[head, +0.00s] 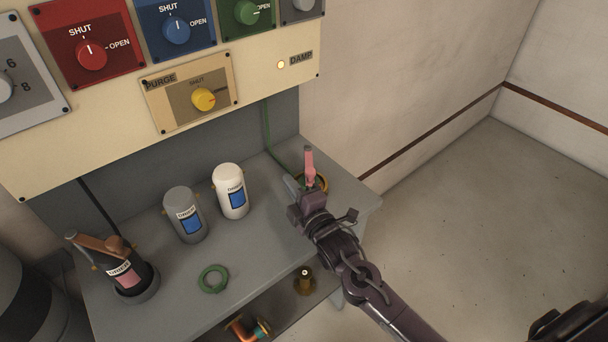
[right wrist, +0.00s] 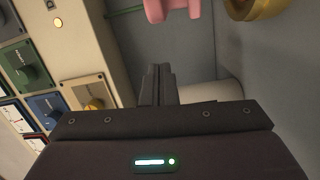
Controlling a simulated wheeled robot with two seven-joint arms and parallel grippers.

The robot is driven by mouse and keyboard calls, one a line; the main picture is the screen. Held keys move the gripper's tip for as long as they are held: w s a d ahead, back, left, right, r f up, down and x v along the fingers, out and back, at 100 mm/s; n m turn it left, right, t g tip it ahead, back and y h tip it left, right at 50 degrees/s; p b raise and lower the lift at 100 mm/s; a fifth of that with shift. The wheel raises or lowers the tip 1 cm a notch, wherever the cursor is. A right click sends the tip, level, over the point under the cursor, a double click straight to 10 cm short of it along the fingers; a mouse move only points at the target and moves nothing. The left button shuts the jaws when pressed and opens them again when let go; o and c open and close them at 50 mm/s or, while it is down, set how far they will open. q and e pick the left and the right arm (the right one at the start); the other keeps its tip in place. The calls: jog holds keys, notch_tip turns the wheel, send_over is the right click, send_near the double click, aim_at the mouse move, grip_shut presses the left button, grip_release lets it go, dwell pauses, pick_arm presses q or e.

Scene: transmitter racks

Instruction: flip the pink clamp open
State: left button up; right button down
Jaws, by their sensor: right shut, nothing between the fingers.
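The pink clamp (head: 309,164) stands with its handle pointing up at the right end of the grey bench, by a brass ring (head: 324,180). My right gripper (head: 293,186) is beside the clamp's base, with its body hiding the lower part. In the right wrist view, its fingers (right wrist: 157,85) are together with nothing between them. A pink part of the clamp (right wrist: 174,9) shows at the top edge there, apart from the fingertips, and the brass ring (right wrist: 250,8) is to its right.
The bench (head: 245,255) holds a grey canister (head: 184,214), a white canister (head: 230,191), a green ring (head: 213,279) and a dark canister (head: 130,272) in a holder at left. A knob panel (head: 120,120) rises behind. Open floor (head: 490,210) lies right.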

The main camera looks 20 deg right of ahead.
jog(key=d, duration=0.1)
jog(key=w+d+p, duration=0.1)
jog(key=d, duration=0.1)
jog(key=shift+w+d+f+p, duration=0.15)
jog(key=shift+d+f+p, duration=0.1)
jog(key=shift+p, duration=0.15)
